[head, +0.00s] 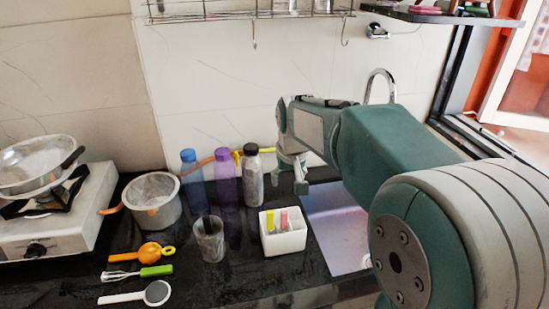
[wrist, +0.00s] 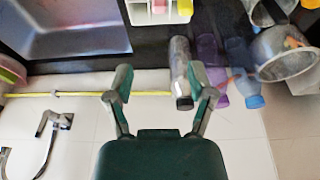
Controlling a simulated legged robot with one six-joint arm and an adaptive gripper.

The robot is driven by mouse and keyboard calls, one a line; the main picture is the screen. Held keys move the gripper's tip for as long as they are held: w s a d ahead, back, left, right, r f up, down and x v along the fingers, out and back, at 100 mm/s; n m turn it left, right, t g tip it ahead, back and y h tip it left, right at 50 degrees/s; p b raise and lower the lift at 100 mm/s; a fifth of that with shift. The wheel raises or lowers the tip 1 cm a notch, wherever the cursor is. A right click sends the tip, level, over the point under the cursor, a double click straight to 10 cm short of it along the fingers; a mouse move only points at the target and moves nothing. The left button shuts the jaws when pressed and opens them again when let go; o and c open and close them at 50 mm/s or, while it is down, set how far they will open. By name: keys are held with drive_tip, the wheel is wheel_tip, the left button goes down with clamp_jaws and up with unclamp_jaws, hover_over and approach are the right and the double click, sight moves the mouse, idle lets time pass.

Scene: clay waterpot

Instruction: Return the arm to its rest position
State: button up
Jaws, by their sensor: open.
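My gripper (head: 297,176) hangs at the end of my green and grey arm, which reaches out over the counter from the right in the head view. It is just right of a clear bottle with a black cap (head: 252,178). In the wrist view my gripper (wrist: 160,85) has its two fingers spread wide, with nothing held between them. The black-capped bottle (wrist: 181,70) appears behind the right finger there; I cannot tell how close it is. The arm hides part of the sink (head: 338,225).
A metal pot (head: 153,200), a glass (head: 209,240), a white container (head: 283,231), several utensils and a stove (head: 45,220) occupy the counter. A wire rack (head: 240,10) hangs above. A faucet (head: 380,82) rises behind my arm.

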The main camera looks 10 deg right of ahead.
drive_tip(key=s+t, duration=0.2)
drive_tip(key=s, duration=2.2)
drive_tip(key=shift+s+r+t, duration=0.3)
drive_tip(key=shift+r, duration=0.1)
